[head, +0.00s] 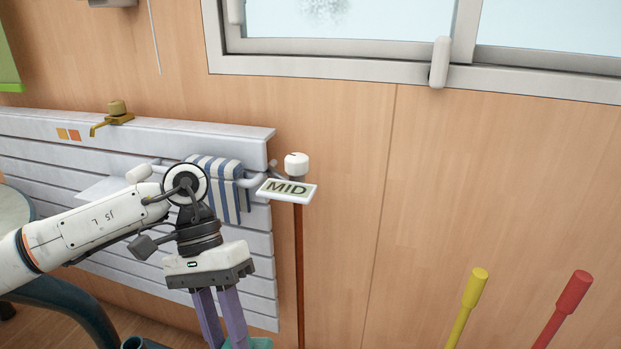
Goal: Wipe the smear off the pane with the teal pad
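The smear (322,8) is a grey speckled patch on the window pane (400,18), cut off by the top edge of the head view. My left gripper (225,325) points down in front of the radiator, with purple fingers. A teal thing (262,343), likely the pad, shows at the fingertips at the bottom edge. Most of it and the fingertips are out of frame, so I cannot tell whether the fingers grip it. My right gripper is not in view.
A white radiator (150,125) bears a brass tap-like piece (116,112) and a striped towel (228,172). A MID sign (287,190) stands by a white knob (296,165). Yellow (468,305) and red (563,305) handles rise at lower right. The wall below the window is bare.

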